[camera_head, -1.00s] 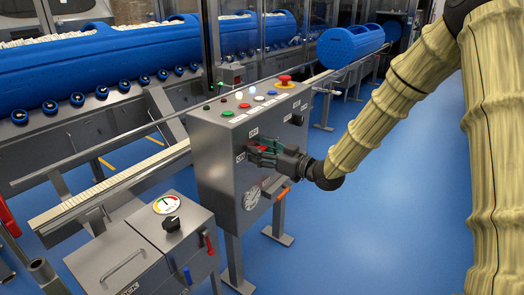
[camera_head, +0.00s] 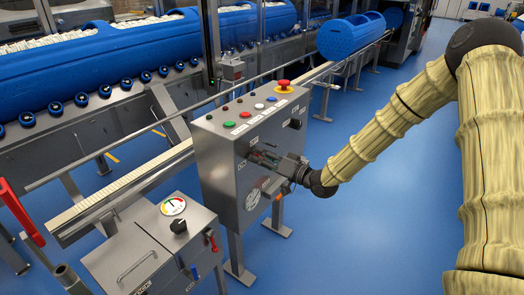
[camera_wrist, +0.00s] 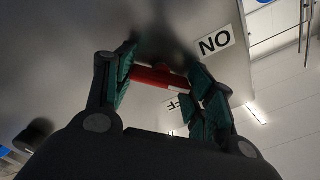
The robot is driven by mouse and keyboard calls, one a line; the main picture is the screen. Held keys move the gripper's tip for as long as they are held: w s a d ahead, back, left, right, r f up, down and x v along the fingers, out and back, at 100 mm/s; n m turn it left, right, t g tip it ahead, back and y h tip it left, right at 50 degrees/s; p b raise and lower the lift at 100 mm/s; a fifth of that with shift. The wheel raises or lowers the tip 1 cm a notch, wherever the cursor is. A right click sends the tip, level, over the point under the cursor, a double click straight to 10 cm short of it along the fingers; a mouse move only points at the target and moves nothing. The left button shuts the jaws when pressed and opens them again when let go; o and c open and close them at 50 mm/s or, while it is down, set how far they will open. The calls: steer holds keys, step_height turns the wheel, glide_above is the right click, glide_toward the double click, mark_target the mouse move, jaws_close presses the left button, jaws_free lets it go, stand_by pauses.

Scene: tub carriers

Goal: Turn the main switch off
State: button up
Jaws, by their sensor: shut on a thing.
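The main switch is a red handle (camera_wrist: 155,77) on the front face of the grey control box (camera_head: 215,165). In the wrist view its white-marked end points toward a partly hidden label (camera_wrist: 180,105) that seems to read OFF. An ON label (camera_wrist: 215,43) shows upside down above and to the right. My gripper (camera_wrist: 160,85) is closed around the handle, with a green-padded finger on each side. In the head view my gripper (camera_head: 264,157) reaches the box face from the right and hides most of the switch.
A red emergency button (camera_head: 284,85), coloured buttons and lamps sit on the box top. A round dial (camera_head: 252,199) is below the switch. A low grey cabinet with a gauge (camera_head: 173,206) stands front left. Blue floor (camera_head: 370,230) is open at right.

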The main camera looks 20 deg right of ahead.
steer(key=m+p, duration=0.1)
steer(key=m, duration=0.1)
steer(key=m+p, duration=0.1)
steer(key=m, duration=0.1)
steer(key=shift+w+d+r+m, duration=0.1)
steer(key=shift+r+m, duration=0.05)
steer(key=shift+m, duration=0.15)
steer(key=shift+m+p, duration=0.9)
steer(key=shift+m, duration=1.1)
steer(key=o, duration=1)
steer(key=shift+f, duration=0.2)
steer(key=v, duration=1.2)
